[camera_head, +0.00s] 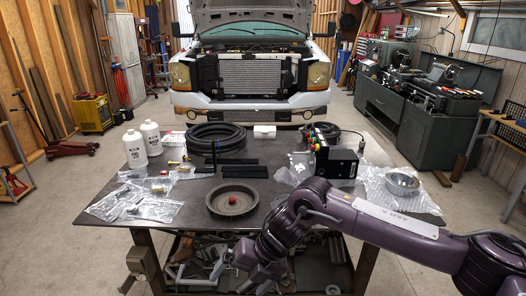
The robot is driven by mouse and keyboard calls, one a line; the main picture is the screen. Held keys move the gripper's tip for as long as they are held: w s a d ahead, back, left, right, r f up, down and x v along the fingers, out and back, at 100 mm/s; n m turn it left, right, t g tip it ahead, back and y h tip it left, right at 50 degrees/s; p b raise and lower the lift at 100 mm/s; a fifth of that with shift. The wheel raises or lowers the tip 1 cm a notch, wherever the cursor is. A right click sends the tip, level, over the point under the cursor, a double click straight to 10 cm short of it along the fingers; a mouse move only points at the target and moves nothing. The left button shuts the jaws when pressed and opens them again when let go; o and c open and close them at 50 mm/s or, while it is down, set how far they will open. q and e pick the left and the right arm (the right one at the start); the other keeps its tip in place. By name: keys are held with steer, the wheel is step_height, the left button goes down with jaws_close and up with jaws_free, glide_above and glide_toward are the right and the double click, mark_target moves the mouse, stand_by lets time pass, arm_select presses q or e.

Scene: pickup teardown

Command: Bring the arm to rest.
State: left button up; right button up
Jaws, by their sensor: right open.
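My right arm comes in from the right, across the front right of the dark workbench (300,196). Its gripper (246,280) hangs low at the table's front edge, in front of the shelf below. It is open, and I see nothing held in it. Its fingertips are small and partly lost against the clutter behind. My left gripper is not in view.
A round pan (217,208) with a red item (232,200) in it sits just behind the gripper. A truck (250,72) stands behind.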

steer(key=w+a+f+m+t+y, duration=0.35)
steer(key=w+f+m+y, duration=0.2)
steer(key=f+m, duration=0.55)
steer(key=s+d+f+m+t+h, duration=0.2)
steer(key=d+f+m, duration=0.35)
steer(key=f, duration=0.45)
steer(key=s+d+f+m+t+h, duration=0.15)
steer(key=d+f+m, duration=0.4)
steer(key=f, duration=0.55)
steer(key=s+d+f+m+g+h, duration=0.1)
steer(key=s+d+f+m+h, duration=0.3)
steer(key=s+f, duration=0.4)
steer(key=s+d+f+m+g+h, duration=0.1)
steer(key=s+d+f+m, duration=0.2)
steer(key=s+d+f, duration=0.45)
steer(key=s+d+f+m+g+h, duration=0.1)
steer(key=s+d+f, duration=0.1)
steer(key=s, duration=0.7)
steer(key=s+d+f+m+g+h, duration=0.1)
steer(key=s+d+f+m, duration=0.1)
steer(key=s, duration=0.7)
steer(key=s+d+f+m+g+h, duration=0.1)
steer(key=s+d+f, duration=0.3)
steer(key=s, duration=0.4)
steer(key=shift+s+d+m+g, duration=0.3)
steer(key=shift+s+d+m, duration=0.15)
steer(key=shift+m, duration=0.25)
